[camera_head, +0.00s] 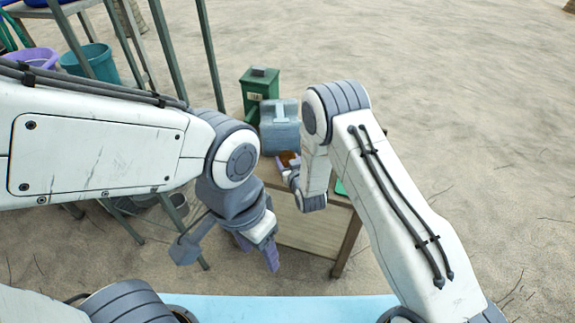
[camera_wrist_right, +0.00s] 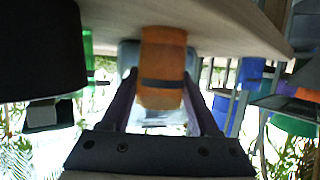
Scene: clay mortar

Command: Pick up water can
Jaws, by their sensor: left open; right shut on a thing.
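A blue-grey can-like container (camera_head: 281,132) with a raised handle stands on the small wooden table (camera_head: 308,229); I take it for the water can. My right gripper (camera_head: 289,160) reaches in just in front of it, largely hidden by its own wrist. In the right wrist view, the fingers (camera_wrist_right: 158,85) are shut on an orange-brown cylinder (camera_wrist_right: 163,50) with a dark band, close to the tabletop. The cylinder (camera_head: 287,157) shows only partly in the head view. My left gripper (camera_head: 258,250) is open and empty, pointing down beside the table's left side.
A dark green box-like container (camera_head: 258,86) stands behind the blue-grey one. A metal shelf with a teal bucket (camera_head: 90,62) and a purple basin (camera_head: 32,57) is at upper left. A pale blue surface (camera_head: 290,308) lies at the bottom. Open sand is on the right.

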